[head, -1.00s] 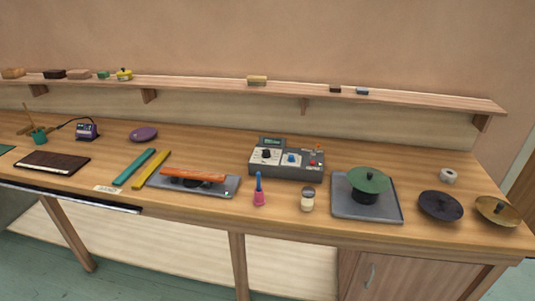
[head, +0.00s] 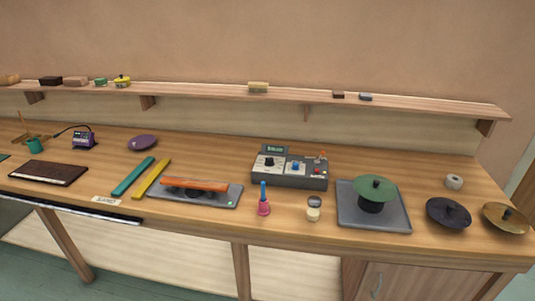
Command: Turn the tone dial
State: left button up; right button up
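A dark grey box (head: 290,179) with a small green display (head: 275,149) stands on the bench right of the middle. Its top carries a black dial (head: 269,161), a blue dial (head: 295,166) and a red button (head: 318,171) with a small orange-red part behind it. I cannot tell from the frames which dial is the tone dial. Neither of my grippers shows in the head view, and nothing touches the box.
A grey pad (head: 396,217) with a green lid-like disc (head: 374,189) is right of the box. A pink-and-blue tool (head: 264,204) and a small jar (head: 314,209) stand in front. An orange bar (head: 196,184) lies left. A shelf (head: 200,89) runs behind.

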aim_at(269, 162)
jog(key=i+j, duration=0.3)
jog(key=i+j+z, duration=0.1)
jog(key=i+j, duration=0.25)
jog(key=j, duration=0.2)
jog(key=i+j, duration=0.3)
jog(key=i+j+z, duration=0.1)
jog(key=i+j, duration=0.15)
jog(key=j, duration=0.3)
jog(key=i+j, duration=0.3)
jog(key=j, duration=0.15)
